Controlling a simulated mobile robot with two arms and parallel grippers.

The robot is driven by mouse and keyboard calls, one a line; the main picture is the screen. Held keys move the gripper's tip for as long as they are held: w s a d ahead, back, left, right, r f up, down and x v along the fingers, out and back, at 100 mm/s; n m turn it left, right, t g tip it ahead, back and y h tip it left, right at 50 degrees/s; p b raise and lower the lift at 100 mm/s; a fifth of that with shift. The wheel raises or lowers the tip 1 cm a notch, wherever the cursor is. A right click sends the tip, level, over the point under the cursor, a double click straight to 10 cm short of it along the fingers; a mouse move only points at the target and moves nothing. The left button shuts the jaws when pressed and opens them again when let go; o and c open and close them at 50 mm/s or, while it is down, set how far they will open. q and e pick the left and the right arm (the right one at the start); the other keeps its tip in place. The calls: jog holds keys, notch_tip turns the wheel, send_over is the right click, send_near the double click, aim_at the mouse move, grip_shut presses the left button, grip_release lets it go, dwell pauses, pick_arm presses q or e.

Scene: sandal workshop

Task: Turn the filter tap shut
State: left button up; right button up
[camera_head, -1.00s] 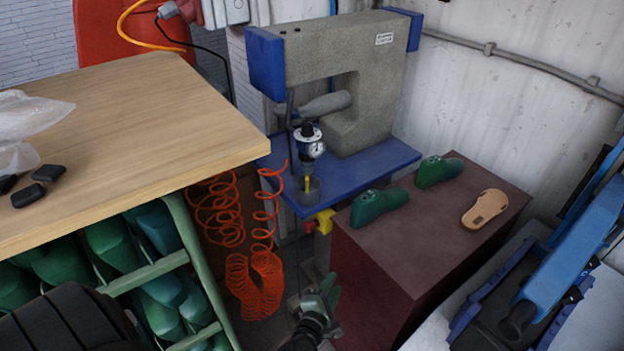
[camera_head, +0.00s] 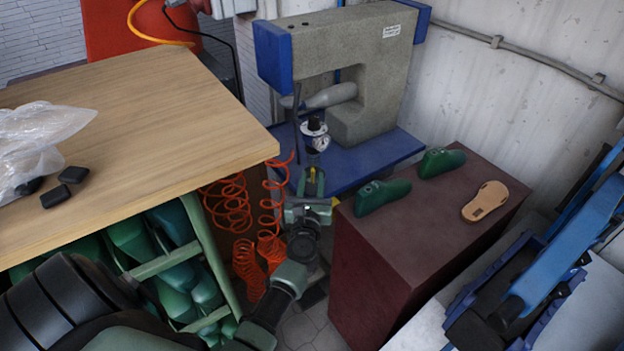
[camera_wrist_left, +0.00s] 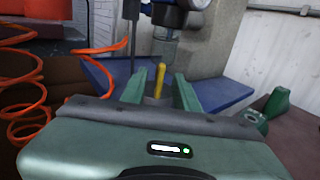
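The filter unit (camera_head: 315,136), with a dark knob and a round gauge, hangs in front of the grey press. Its clear bowl (camera_wrist_left: 164,52) shows in the left wrist view. The yellow tap (camera_wrist_left: 159,76) stands roughly upright below the bowl; a bit of this tap (camera_head: 313,172) shows in the head view. My left gripper (camera_head: 312,184) is just below the filter. Its green fingers (camera_wrist_left: 158,88) are open, one on each side of the yellow tap, with gaps visible. The tap's lower end is hidden behind the gripper. My right gripper is out of view.
Orange coiled hoses (camera_head: 270,215) hang left of the gripper. The wooden table (camera_head: 150,120) is at left, and the maroon block (camera_head: 425,225) with green lasts and a sandal sole is at right. The blue press base (camera_head: 375,160) lies behind.

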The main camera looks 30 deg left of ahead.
pick_arm(q)
jog(key=shift+w, duration=0.1)
grip_shut()
jog(key=shift+m, duration=0.3)
jog(key=m+p, duration=0.1)
jog(key=m, duration=0.2)
jog(key=shift+d, duration=0.1)
jog(key=m+p, duration=0.1)
jog(key=m, duration=0.3)
jog(key=shift+w, duration=0.1)
jog(key=m+p, duration=0.2)
jog(key=m, duration=0.3)
jog(key=shift+d+f+m, duration=0.1)
jog(key=shift+f+m, duration=0.05)
jog(key=shift+m, duration=0.15)
jog(key=m+p, duration=0.1)
jog(key=m, duration=0.3)
jog(key=shift+f+m, duration=0.15)
jog(key=shift+m, duration=0.15)
